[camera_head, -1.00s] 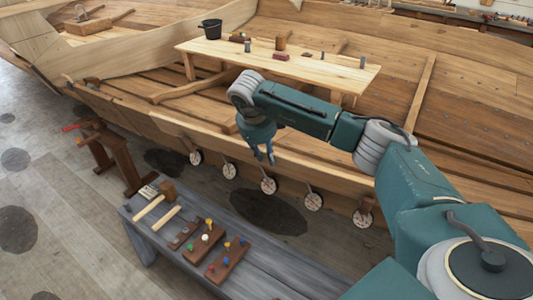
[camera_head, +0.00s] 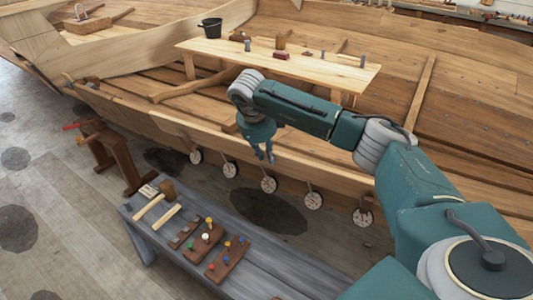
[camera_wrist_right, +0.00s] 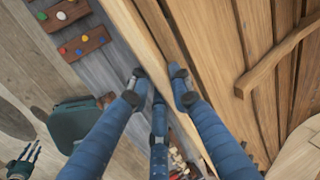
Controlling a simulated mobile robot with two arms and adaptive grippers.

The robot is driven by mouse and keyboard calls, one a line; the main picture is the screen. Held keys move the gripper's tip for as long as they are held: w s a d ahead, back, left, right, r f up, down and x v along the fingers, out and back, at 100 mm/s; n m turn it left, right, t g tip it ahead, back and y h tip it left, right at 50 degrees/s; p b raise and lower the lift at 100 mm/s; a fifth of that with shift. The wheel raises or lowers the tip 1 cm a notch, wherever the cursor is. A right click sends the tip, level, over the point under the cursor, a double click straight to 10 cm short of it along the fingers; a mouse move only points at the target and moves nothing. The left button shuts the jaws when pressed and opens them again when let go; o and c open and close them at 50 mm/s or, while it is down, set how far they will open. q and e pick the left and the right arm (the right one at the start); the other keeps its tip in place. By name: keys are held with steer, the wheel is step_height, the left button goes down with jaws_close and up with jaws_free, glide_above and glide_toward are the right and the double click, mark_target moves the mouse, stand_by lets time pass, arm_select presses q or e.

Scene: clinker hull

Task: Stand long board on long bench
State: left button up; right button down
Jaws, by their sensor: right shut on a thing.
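A long pale board (camera_head: 200,134) runs along the near side of the hull. It passes between the fingers of my right gripper (camera_wrist_right: 160,88) in the right wrist view, where the board (camera_wrist_right: 127,32) crosses diagonally. My right gripper (camera_head: 264,156) points down and is shut on the board's upper edge. A pale wooden bench (camera_head: 330,72) stands inside the hull, and a grey bench (camera_head: 275,272) stands in front. My left gripper (camera_wrist_right: 22,162) shows small at the lower left of the wrist view, its fingers apart.
Several round-ended clamps (camera_head: 269,185) hang along the hull side.

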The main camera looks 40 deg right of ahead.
steer(key=shift+w+d+r, duration=0.25)
steer(key=shift+w+r, duration=0.2)
steer(key=shift+r, duration=0.2)
steer(key=shift+a+r+p, duration=0.2)
steer(key=shift+r+p, duration=0.35)
steer(key=p+v, duration=0.4)
steer(key=v, duration=0.3)
steer(key=shift+s+a+r+p, duration=0.2)
steer(key=shift+s+a+p, duration=0.1)
steer(key=shift+s+p, duration=0.1)
steer(key=s+a+f+b, duration=0.2)
steer(key=s+a+f, duration=0.1)
steer(key=a, duration=0.4)
steer(key=shift+s+a, duration=0.25)
steer(key=shift+s, duration=0.25)
stand_by(0.4)
